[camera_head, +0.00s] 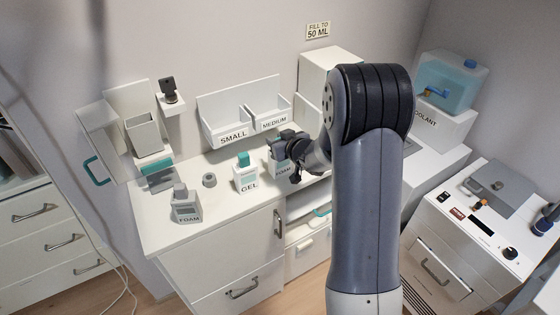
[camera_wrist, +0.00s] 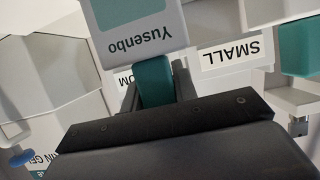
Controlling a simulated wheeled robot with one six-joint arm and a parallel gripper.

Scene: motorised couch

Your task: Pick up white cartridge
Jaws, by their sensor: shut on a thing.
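The white cartridge (camera_wrist: 145,45) fills the top middle of the wrist view. It is a white body with a teal panel and the word Yusenbo, seen upside down. My gripper (camera_wrist: 158,85) is shut on its teal neck, with one dark finger on each side. In the head view my gripper (camera_head: 284,148) is over the right part of the white counter, and a white block marked FOAM (camera_head: 282,168) shows just below it. I cannot tell whether that block is the held cartridge. The cartridge's far end is cut off in the wrist view.
A GEL bottle (camera_head: 246,179) with a teal cap stands close left of my gripper. Another FOAM bottle (camera_head: 185,206) stands at the counter's left, near a small grey ring (camera_head: 209,180). The SMALL and MEDIUM bins (camera_head: 232,128) hang on the wall behind. The counter's front is clear.

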